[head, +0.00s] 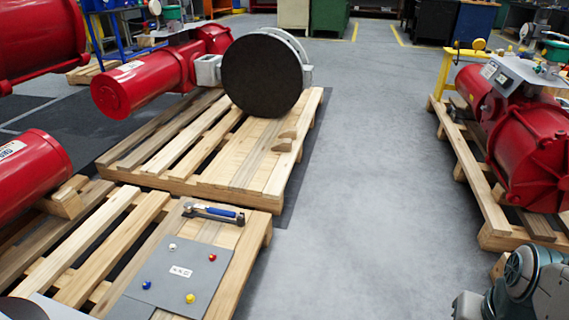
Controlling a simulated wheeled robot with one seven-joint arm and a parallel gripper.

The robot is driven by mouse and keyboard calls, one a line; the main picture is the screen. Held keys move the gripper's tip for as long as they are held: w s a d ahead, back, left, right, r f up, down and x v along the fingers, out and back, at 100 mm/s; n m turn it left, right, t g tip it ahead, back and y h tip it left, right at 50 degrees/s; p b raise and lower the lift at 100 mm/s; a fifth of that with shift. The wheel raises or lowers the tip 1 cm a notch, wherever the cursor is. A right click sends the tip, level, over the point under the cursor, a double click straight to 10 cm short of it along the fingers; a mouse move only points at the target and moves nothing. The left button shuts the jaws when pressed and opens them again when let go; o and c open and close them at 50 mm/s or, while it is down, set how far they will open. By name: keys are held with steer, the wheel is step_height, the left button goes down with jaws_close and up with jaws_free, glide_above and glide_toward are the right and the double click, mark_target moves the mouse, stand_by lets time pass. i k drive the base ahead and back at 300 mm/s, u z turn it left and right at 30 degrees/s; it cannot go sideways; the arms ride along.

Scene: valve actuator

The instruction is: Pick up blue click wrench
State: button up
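The blue click wrench (214,212) lies near the far right corner of the nearest wooden pallet (253,240). It has a blue handle, a dark tip at its right end and a grey metal part on its left. It lies nearly crosswise in the head view, just beyond a grey plate, and nothing covers it. Part of my arm shows at the bottom right, well apart from the wrench. My gripper's fingers cannot be made out.
The grey plate (172,272) carries small coloured knobs and a white label. Beyond it, a second pallet (262,183) bears a red actuator (135,85) with a dark disc (262,75). Red actuators (530,150) stand on a right-hand pallet. Grey floor (365,190) between is clear.

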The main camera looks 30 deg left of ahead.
mark_target(190, 207)
steer(key=u, duration=0.15)
steer(key=i, duration=1.55)
steer(key=u, duration=1.2)
steer(key=i, duration=0.85)
steer(key=u, duration=1.4)
steer(key=i, duration=0.45)
steer(key=u, duration=0.3)
